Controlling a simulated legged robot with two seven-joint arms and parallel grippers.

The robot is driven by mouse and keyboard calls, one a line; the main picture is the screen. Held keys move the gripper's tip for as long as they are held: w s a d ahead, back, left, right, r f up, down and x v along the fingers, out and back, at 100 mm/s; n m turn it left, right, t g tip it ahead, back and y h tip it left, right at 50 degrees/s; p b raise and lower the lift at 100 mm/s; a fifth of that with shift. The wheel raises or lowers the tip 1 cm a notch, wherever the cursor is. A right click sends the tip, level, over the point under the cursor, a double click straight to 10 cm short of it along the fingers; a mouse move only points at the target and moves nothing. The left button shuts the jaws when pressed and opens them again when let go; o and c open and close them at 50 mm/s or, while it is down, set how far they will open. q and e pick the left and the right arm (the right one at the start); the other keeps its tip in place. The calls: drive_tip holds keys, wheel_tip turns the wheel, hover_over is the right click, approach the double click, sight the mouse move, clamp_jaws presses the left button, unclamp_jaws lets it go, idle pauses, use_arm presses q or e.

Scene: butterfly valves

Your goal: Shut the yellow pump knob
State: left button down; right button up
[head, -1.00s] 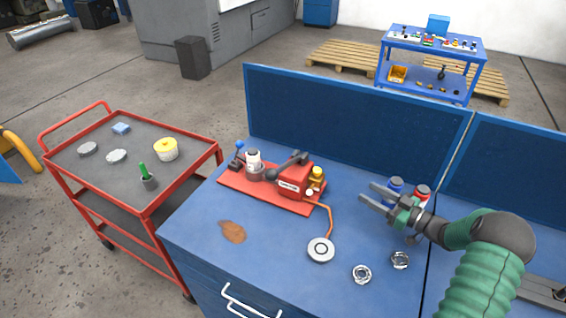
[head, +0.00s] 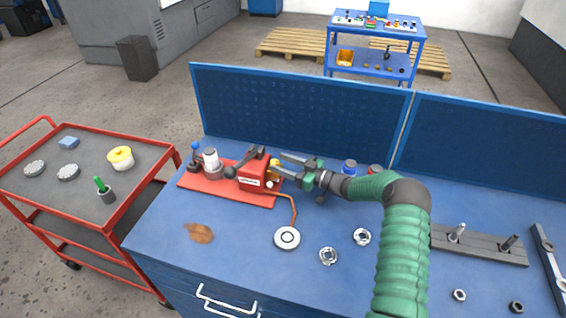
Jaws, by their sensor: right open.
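The red pump (head: 254,177) stands on a red base plate on the blue workbench. Its small yellow knob (head: 274,168) is on the pump's right end, partly hidden by my right gripper. My right gripper (head: 281,166) is open, its fingers pointing left at the knob. The fingertips are at the knob, one on its far side and one on its near side; I cannot tell whether they touch it. My left gripper is not in view.
An orange hose runs from the pump to a round gauge-like disc (head: 287,238). A blue perforated panel (head: 300,115) bounds the bench's back. The front left of the bench is mostly clear.

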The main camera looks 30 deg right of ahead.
drive_tip(key=shift+w+a+r, duration=0.1)
drive_tip(key=shift+a+r, duration=0.15)
drive_tip(key=shift+a, duration=0.55)
drive_tip(key=shift+c, duration=1.4)
drive_tip(key=shift+d+f, duration=0.15)
drive_tip(key=shift+d, duration=0.4)
clamp_jaws()
drive_tip(key=shift+a, duration=0.2)
drive_tip(key=shift+a+r+h, duration=0.15)
drive_tip(key=shift+r+h, duration=0.05)
drive_tip(key=shift+h, duration=0.1)
drive_tip(key=shift+a+m+t+h+p, duration=0.1)
drive_tip(key=shift+m+t+h+p, duration=0.3)
drive_tip(key=shift+m+p, duration=0.25)
drive_tip(key=shift+s+f+m+t+h, duration=0.1)
drive_tip(key=shift+m+t+h, duration=0.1)
drive_tip(key=shift+m+h, duration=0.35)
drive_tip(key=shift+s+f+m+t+h, duration=0.1)
drive_tip(key=shift+m+t+h, duration=0.1)
drive_tip(key=shift+h, duration=0.55)
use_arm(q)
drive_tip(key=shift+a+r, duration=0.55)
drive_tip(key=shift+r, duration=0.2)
